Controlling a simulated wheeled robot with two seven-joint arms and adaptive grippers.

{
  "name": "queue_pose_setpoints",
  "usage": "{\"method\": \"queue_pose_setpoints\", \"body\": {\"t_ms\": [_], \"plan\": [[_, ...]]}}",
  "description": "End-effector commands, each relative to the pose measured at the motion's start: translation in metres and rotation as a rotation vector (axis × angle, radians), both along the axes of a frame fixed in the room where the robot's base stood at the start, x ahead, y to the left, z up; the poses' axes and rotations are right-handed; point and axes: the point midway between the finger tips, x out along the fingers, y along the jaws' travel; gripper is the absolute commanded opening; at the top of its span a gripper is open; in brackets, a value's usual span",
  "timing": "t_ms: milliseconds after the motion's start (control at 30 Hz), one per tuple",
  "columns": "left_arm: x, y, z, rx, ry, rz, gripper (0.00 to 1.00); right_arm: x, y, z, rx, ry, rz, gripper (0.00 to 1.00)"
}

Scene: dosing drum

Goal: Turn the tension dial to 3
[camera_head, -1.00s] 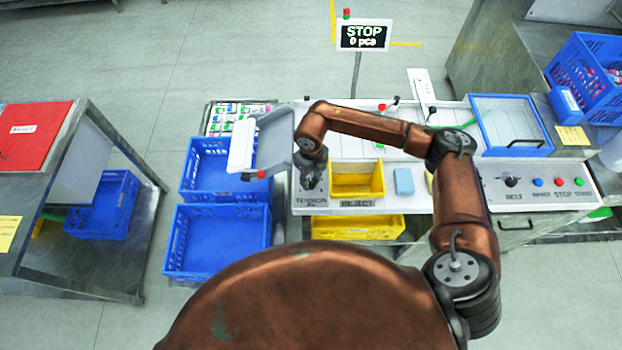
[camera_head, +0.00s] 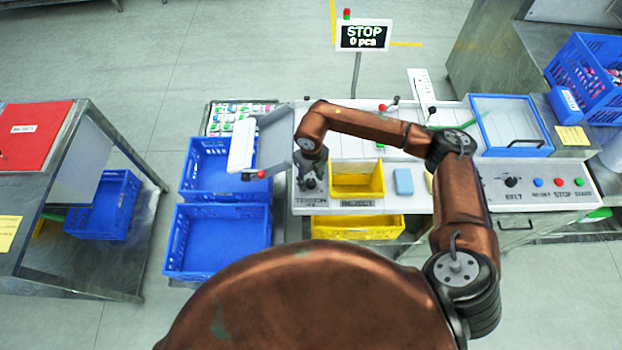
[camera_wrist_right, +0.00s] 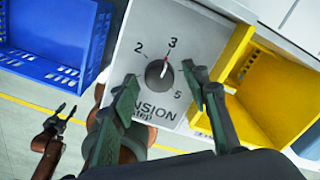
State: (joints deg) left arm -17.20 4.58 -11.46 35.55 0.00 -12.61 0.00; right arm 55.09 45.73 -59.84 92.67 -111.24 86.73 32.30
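The tension dial (camera_wrist_right: 158,73) is a dark round knob on a pale panel printed with 2, 3 and 5. In the right wrist view its red pointer mark is at the 3. In the head view the dial (camera_head: 310,184) shows at the panel's left end, above the TENSION label. My right gripper (camera_wrist_right: 163,79) is open, with its fingers spread on either side of the dial and a visible gap to it. It also shows in the head view (camera_head: 311,175). My left gripper (camera_wrist_right: 64,110) appears small and open at the left of the wrist view, away from the panel.
A yellow REJECT bin (camera_head: 357,193) stands close right of the dial, with a blue block (camera_head: 404,181) beyond it. Blue crates (camera_head: 217,268) stand to the left. The BELT knob (camera_head: 511,182) and buttons are at the right. The display (camera_head: 363,36) reads STOP, 0 pcs.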

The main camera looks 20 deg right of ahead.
Motion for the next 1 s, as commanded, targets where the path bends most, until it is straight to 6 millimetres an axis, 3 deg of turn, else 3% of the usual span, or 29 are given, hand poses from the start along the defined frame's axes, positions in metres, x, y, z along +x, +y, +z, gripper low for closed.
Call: {"method": "queue_pose_setpoints", "body": {"t_ms": [367,800,1000], "plan": [[-0.001,0.001,0.000,0.001,0.002,0.000,0.40,0.000,0.000,0.008,0.001,0.000,0.001,0.44],[0.000,0.000,0.000,0.000,0.000,0.000,0.40,0.001,0.000,0.091,0.000,-0.003,0.001,0.44],[0.000,0.000,0.000,0.000,0.000,0.000,0.40,0.000,0.000,0.115,0.000,-0.001,0.001,0.44]]}}
